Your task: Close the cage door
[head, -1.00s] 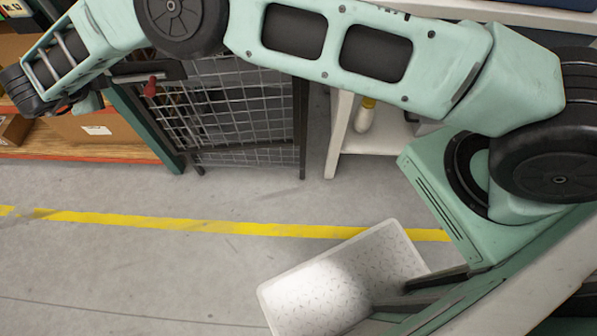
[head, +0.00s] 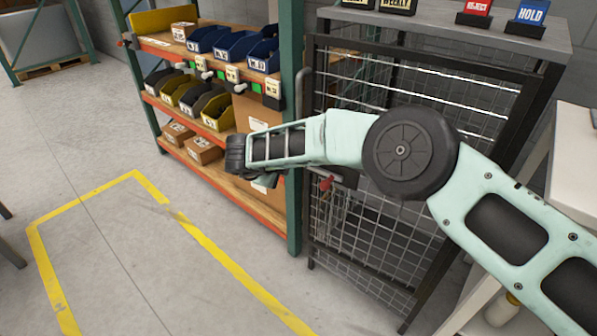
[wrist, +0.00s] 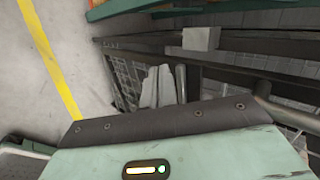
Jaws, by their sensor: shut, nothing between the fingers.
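The cage (head: 480,58) stands right of centre in the head view, with a dark frame and wire mesh. Its mesh door (head: 375,245) is partly covered by my arm, and I cannot tell how far it stands open. A red-tipped latch (head: 325,184) shows near its left edge. In the wrist view, my gripper (wrist: 158,87) is shut and empty, with its fingertips close to a grey upright bar (wrist: 182,82); I cannot tell if they touch. Mesh (wrist: 125,78) lies beyond.
A rack with bins (head: 215,110) and orange shelf edges stands directly left of the cage. Signs (head: 474,12) stand on the cage top. A white bench (head: 575,150) is at the right. The floor with its yellow line (head: 215,255) is clear at the left.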

